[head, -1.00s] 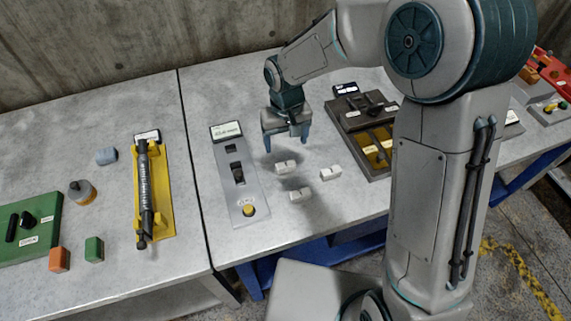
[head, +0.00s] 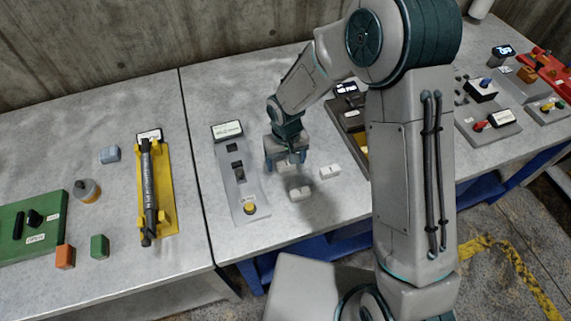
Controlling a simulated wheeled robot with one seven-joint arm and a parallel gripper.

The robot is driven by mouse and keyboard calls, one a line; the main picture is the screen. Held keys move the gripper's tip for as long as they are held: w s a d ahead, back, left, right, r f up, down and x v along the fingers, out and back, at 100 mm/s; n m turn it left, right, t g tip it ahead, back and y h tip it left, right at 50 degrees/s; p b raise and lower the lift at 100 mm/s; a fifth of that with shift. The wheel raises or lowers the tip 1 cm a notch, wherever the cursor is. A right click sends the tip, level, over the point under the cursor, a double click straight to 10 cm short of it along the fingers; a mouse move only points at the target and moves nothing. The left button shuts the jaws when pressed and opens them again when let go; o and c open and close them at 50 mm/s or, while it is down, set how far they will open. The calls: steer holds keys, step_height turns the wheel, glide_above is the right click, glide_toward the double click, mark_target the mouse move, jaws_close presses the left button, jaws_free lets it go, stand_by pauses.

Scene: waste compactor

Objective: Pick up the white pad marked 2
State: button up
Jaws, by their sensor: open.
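Three small white pads lie on the grey table to the right of a grey switch panel. The back-left pad (head: 284,166) is partly hidden by my gripper (head: 286,162). The front pad (head: 301,194) and the right pad (head: 330,171) are in plain view. Their dark marks are too small to read, so I cannot tell which is 2. My gripper is open and points down, with one finger to each side of the back-left pad in the picture. I cannot tell whether the fingers touch it.
The grey panel (head: 240,178) with a yellow button stands close left of my gripper. A dark panel (head: 347,115) is behind on the right, partly hidden by my arm. Bare tabletop lies in front of the pads. A yellow holder (head: 168,196) with a dark rod is farther left.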

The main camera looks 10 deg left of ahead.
steer(key=c, duration=1)
steer(key=shift+c, duration=0.2)
steer(key=shift+r, duration=0.1)
